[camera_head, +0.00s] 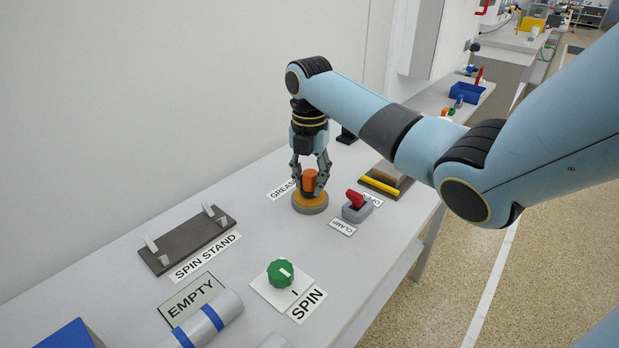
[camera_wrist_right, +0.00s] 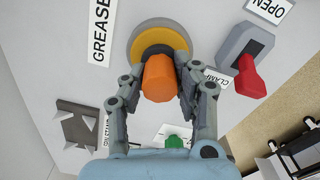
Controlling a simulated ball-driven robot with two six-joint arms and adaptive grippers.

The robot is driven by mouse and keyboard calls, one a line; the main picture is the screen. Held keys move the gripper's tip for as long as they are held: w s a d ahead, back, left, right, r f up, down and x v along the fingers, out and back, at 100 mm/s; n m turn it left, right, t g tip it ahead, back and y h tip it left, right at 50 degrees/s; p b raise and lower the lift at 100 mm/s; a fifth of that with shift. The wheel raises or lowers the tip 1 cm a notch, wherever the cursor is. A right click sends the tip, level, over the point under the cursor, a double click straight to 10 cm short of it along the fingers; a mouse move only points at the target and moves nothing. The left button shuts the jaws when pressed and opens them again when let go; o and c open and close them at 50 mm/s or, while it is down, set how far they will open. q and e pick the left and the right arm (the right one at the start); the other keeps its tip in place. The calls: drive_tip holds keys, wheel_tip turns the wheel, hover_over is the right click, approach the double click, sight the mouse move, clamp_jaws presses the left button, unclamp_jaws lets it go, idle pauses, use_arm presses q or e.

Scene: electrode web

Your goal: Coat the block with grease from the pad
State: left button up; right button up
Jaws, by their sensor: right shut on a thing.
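My right gripper (camera_head: 310,180) points down and is shut on an orange block (camera_head: 309,180). The orange block also shows between the fingers in the right wrist view (camera_wrist_right: 159,78). The block is at the round grease pad (camera_head: 310,204), which has a yellow-orange top and a grey rim, beside the GREASE label (camera_head: 281,190). In the right wrist view the pad (camera_wrist_right: 157,29) lies just beyond the block. I cannot tell whether the block touches the pad's top. My left gripper is not in view.
A red clamp switch (camera_head: 355,200) on a grey base stands right of the pad. A dark spin stand (camera_head: 188,240) with upright prongs lies to the left. A green SPIN knob (camera_head: 280,273) and a grey cylinder with blue bands (camera_head: 207,321) are nearer. A yellow-edged block (camera_head: 380,186) sits behind right.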

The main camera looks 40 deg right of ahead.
sight(310, 174)
drive_tip(key=shift+f, duration=0.35)
drive_tip(key=shift+f, duration=0.1)
idle(1.9)
wheel_tip(310, 174, up, 7)
drive_tip(key=p, duration=0.8)
idle(0.5)
